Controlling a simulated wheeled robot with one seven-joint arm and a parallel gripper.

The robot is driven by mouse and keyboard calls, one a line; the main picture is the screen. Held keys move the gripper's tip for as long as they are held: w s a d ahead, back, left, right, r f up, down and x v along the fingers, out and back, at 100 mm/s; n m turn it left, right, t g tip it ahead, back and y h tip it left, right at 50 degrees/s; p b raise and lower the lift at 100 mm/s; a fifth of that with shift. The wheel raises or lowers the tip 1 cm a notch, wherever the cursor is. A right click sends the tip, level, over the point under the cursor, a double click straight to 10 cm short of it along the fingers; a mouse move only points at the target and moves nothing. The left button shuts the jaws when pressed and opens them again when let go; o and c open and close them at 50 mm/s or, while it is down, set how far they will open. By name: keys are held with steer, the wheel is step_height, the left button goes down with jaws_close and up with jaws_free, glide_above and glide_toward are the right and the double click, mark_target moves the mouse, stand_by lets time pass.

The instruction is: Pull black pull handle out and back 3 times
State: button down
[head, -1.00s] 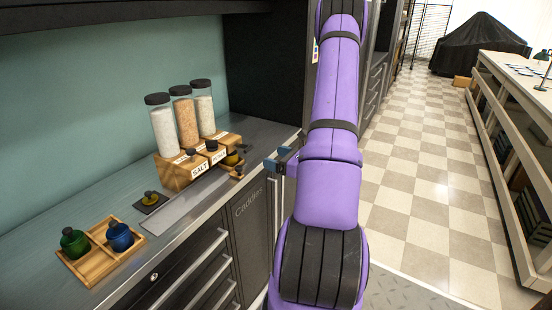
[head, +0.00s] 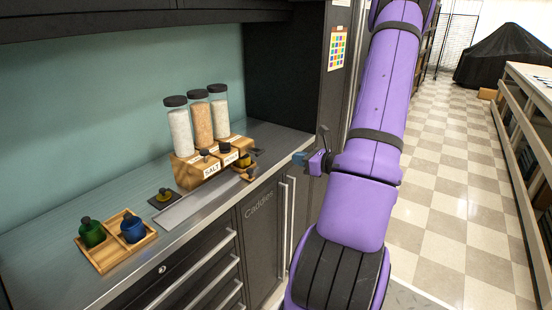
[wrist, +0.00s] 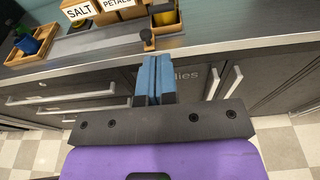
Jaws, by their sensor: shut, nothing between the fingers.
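A black pull handle (head: 250,173) stands up at the front end of a wooden slide that sticks out from the right end of the wooden dispenser base (head: 187,175). In the wrist view the black handle (wrist: 147,36) is just beyond my fingertips, slightly left, with the wooden slide (wrist: 168,29) behind it. My gripper (head: 299,158) is to the right of the handle, off the front edge of the counter. Its blue fingers (wrist: 155,62) are shut together and empty. A gap shows between gripper and handle in the head view.
Three black-capped jars (head: 200,118) stand on the base. A tray with green and blue pots (head: 112,256) is at the left. The metal counter edge (head: 215,188) and vertical cabinet handles (head: 285,225) are close to my gripper. Open floor lies right.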

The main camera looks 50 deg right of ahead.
mark_target(260, 152)
steer(key=w, duration=0.4)
steer(key=w+f, duration=0.1)
steer(key=w, duration=0.3)
steer(key=w+a+f, duration=0.1)
steer(key=w, duration=0.4)
steer(key=shift+f, duration=0.25)
steer(key=shift+w, duration=0.1)
steer(key=w, duration=0.3)
steer(key=shift+w+a, duration=0.15)
steer(key=shift+a, duration=0.05)
steer(key=shift+w+r, duration=0.15)
steer(key=shift+r, duration=0.1)
